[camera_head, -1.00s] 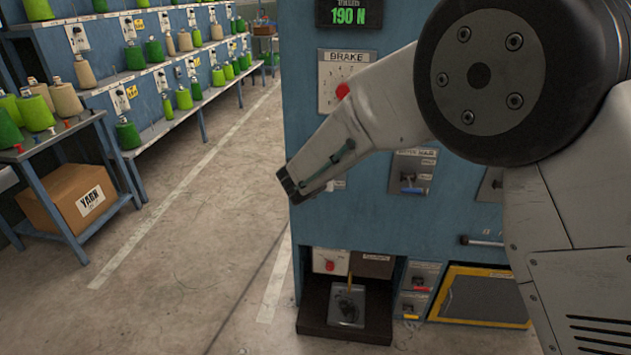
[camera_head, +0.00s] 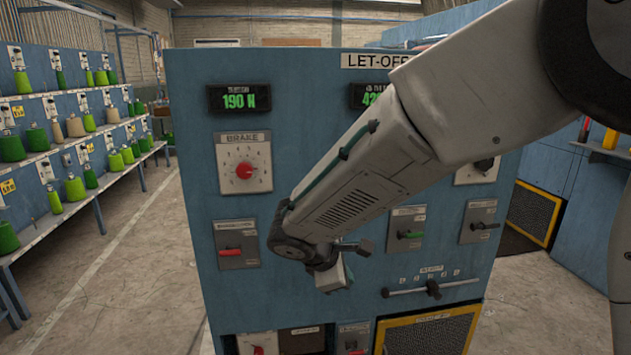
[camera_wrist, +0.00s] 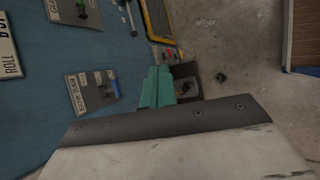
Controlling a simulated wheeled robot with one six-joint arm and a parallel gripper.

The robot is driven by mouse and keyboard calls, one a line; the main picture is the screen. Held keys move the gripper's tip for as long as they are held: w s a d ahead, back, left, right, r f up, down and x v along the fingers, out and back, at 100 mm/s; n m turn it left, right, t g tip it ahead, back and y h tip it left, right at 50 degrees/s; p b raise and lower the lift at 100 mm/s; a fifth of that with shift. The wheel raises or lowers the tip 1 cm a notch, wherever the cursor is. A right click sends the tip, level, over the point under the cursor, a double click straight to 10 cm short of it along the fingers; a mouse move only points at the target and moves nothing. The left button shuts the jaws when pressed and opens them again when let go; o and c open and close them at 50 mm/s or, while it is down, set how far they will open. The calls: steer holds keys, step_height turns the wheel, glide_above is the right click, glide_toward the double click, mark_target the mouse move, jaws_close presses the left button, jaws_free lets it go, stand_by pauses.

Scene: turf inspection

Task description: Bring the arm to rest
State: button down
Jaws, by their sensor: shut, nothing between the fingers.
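My arm reaches across the head view from the upper right, in front of a blue machine cabinet (camera_head: 190,150). My gripper (camera_head: 345,285) hangs at the arm's lower left end, small and partly hidden by the wrist. In the wrist view my gripper (camera_wrist: 157,88) shows two teal fingers shut together with nothing between them. They overlap the view of the cabinet's lower edge and a dark tray on the floor. I cannot tell the exact gap between my gripper and the panel.
The panel carries a brake dial (camera_head: 244,170), a red-handled switch (camera_head: 233,250), a green-handled switch (camera_head: 408,233) and a horizontal slider (camera_head: 433,289). A yellow-framed mesh panel (camera_head: 430,335) is below. Shelves of yarn cones (camera_head: 75,125) stand left, with clear floor (camera_head: 150,250) between.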

steer(key=s+d+r+m+g+y, duration=0.1)
steer(key=s+d+r+m+y, duration=0.1)
steer(key=s+d+m, duration=0.4)
steer(key=s+d+r+m+g+y, duration=0.1)
steer(key=s+d+r+m, duration=0.3)
steer(key=s, duration=0.9)
steer(key=s+d+r+m+g+y, duration=0.1)
steer(key=s+d+r+m+y, duration=0.1)
steer(key=s+d+r+m, duration=0.2)
steer(key=shift+s+d+m+g+y, duration=0.35)
steer(key=shift+s+d+m, duration=1.55)
steer(key=shift+s+d, duration=1.2)
